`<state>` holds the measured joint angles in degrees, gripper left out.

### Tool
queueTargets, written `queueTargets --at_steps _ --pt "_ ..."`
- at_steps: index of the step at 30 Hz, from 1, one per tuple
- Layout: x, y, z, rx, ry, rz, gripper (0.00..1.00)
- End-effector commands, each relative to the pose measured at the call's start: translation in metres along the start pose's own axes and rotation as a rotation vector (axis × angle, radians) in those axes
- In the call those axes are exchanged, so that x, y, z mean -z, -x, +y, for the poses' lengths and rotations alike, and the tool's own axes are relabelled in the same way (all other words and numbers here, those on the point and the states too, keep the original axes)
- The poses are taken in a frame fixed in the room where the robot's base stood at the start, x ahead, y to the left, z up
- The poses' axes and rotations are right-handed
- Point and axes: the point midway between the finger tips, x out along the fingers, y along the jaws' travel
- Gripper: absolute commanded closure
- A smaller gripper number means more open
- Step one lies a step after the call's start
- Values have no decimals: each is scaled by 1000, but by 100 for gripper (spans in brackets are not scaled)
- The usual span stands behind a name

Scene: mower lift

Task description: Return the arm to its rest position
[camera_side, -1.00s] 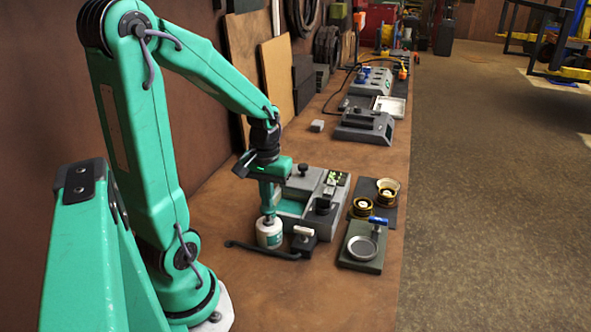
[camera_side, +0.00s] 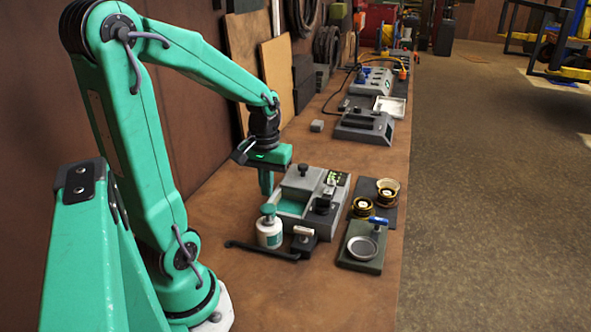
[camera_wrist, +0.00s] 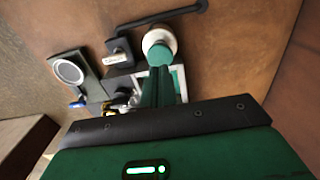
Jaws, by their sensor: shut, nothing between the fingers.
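My gripper (camera_side: 266,184) is green and points down, above the bench and left of the grey device in the side view. Its fingers look closed together with nothing between them. In the wrist view the gripper (camera_wrist: 160,85) shows as one narrow green pair of fingers. A white bottle with a green cap (camera_side: 269,232) stands upright on the bench, in front of and below the gripper and apart from it. It also shows in the wrist view beyond the fingertips, the bottle (camera_wrist: 158,40) seen from above.
A grey device (camera_side: 316,196) stands right of the gripper. A dark bar (camera_side: 262,251) lies by the bottle. A dark block with a white handle (camera_side: 303,240), a plate with a round dish (camera_side: 362,250) and brass cups (camera_side: 388,188) are nearby. The wall (camera_side: 190,110) is behind the arm.

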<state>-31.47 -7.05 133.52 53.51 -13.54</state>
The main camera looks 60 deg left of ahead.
Motion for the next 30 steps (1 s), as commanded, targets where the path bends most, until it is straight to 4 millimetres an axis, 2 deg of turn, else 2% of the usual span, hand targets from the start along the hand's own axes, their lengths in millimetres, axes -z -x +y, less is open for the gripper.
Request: queueTargets --at_steps 8,14,20,30 --pt "-1 2 2 -2 -12 8 100" --pt "-9 14 16 -15 -92 56 100" --pt "-28 38 41 -45 -249 152 100" --pt "-75 77 78 -125 -560 340 100"
